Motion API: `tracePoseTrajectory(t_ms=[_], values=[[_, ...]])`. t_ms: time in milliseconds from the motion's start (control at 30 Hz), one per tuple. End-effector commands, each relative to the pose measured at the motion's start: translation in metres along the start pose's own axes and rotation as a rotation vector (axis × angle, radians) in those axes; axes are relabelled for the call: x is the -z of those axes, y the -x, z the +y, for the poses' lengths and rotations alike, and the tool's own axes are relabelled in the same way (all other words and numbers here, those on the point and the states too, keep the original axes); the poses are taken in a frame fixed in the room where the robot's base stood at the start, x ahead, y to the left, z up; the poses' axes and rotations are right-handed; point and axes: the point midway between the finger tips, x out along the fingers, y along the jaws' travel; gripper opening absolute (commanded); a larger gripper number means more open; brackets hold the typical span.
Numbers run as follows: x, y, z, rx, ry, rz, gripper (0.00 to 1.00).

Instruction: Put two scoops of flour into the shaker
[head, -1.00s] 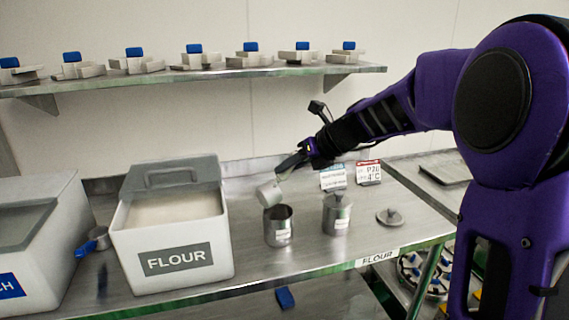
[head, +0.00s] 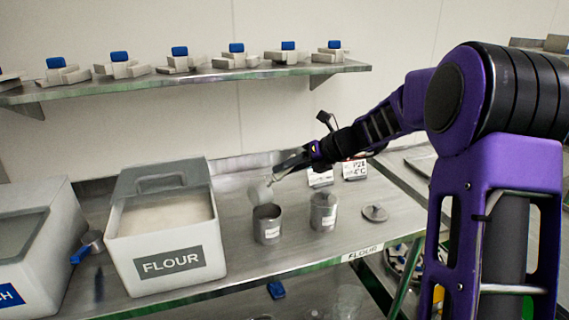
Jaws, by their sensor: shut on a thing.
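My gripper (head: 284,170) is shut on a metal scoop (head: 261,191). The scoop is tilted just above the open metal shaker (head: 267,232), near its back left rim. I cannot tell whether flour remains in the scoop or lies in the shaker. A second metal canister (head: 323,216) stands to the right. A round lid with a knob (head: 374,212) lies on the table further right. The white flour bin (head: 172,264), labelled FLOUR, stands left of the shaker, with its cover pushed back and pale flour (head: 160,212) inside.
Another white bin (head: 32,262) stands at far left, with a blue-handled scoop (head: 92,240) beside it. Small sign cards (head: 354,169) stand behind the canisters. A wall shelf (head: 215,73) holds several blue-topped parts. The steel table (head: 300,248) is clear in front of the shaker.

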Motion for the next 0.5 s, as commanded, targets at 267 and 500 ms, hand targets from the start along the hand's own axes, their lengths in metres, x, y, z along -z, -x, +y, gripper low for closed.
tracePoseTrajectory(t_ms=[267,500], values=[[-0.004,0.003,-0.006,-0.042,-0.048,-0.002,0.0],[-0.002,0.003,-0.018,-0.097,-0.108,-0.005,0.0]])
